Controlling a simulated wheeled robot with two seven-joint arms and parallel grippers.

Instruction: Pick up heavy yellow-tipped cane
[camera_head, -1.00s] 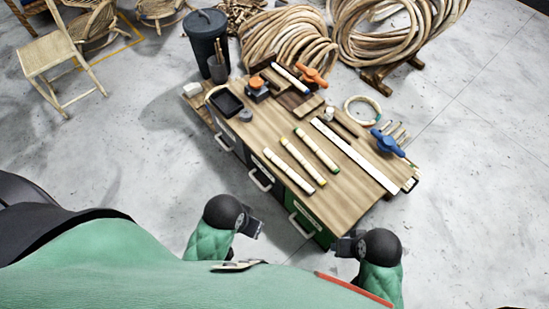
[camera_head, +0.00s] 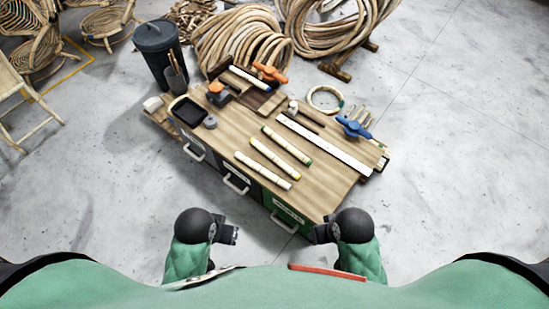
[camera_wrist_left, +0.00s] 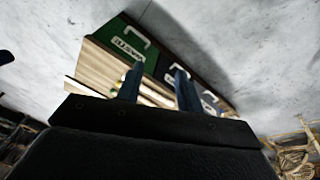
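The yellow-tipped cane (camera_head: 274,158) is a pale stick lying on the wooden bench top (camera_head: 222,130), in the middle of a row of three. A plain pale cane (camera_head: 262,170) lies on its near side and a green-tipped cane (camera_head: 286,145) on its far side. My left gripper (camera_head: 234,235) is off the bench's near side, apart from the canes. In the left wrist view, its two fingers (camera_wrist_left: 158,85) are spread with nothing clearly between them. My right gripper (camera_head: 318,233) is near the bench's front right corner; its finger opening is too small to judge.
A long white strip (camera_head: 324,145), a blue clamp (camera_head: 353,127) and an orange-handled tool (camera_head: 270,73) lie farther back on the bench. A black tray (camera_head: 187,112) is at its left end. Drawer handles (camera_head: 236,184) stick out in front. Rattan coils (camera_head: 240,45) stand behind.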

